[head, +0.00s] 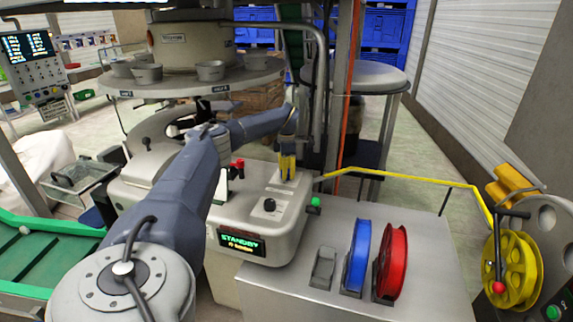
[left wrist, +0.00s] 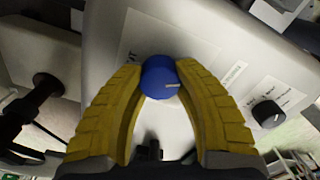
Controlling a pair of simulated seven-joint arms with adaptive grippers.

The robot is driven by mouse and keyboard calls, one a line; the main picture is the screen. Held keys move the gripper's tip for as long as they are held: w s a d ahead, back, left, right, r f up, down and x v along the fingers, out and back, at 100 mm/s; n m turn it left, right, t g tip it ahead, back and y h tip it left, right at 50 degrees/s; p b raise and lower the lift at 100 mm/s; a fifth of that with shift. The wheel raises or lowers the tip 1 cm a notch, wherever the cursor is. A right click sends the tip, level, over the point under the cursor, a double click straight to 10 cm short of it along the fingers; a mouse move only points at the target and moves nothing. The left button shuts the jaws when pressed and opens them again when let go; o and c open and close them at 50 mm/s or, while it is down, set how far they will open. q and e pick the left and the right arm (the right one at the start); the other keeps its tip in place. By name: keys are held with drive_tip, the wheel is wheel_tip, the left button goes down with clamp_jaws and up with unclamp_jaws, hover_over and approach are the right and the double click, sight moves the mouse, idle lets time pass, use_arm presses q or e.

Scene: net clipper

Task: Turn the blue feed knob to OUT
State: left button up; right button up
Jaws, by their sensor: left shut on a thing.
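The blue feed knob (left wrist: 158,80) sits on the pale machine panel in the left wrist view. Its white pointer mark points toward the right of that picture. My left gripper (head: 287,176) reaches down onto the top of the machine housing in the head view. In the left wrist view its yellow fingers (left wrist: 161,84) are shut on the knob, one on each side. A label with partly hidden lettering lies on the panel behind the knob. The knob cannot be made out in the head view, where the gripper covers it. My right gripper is not in view.
A blue reel (head: 357,256) and a red reel (head: 391,262) stand on the metal cabinet. A yellow rail (head: 400,177) runs right.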

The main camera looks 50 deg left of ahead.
use_arm(q)
drive_tip(key=n, duration=1.9)
drive_tip(key=shift+f, duration=0.1)
drive_tip(key=n, duration=0.3)
drive_tip(key=shift+n, duration=0.3)
drive_tip(key=n, duration=0.4)
drive_tip(key=shift+n, duration=1.7)
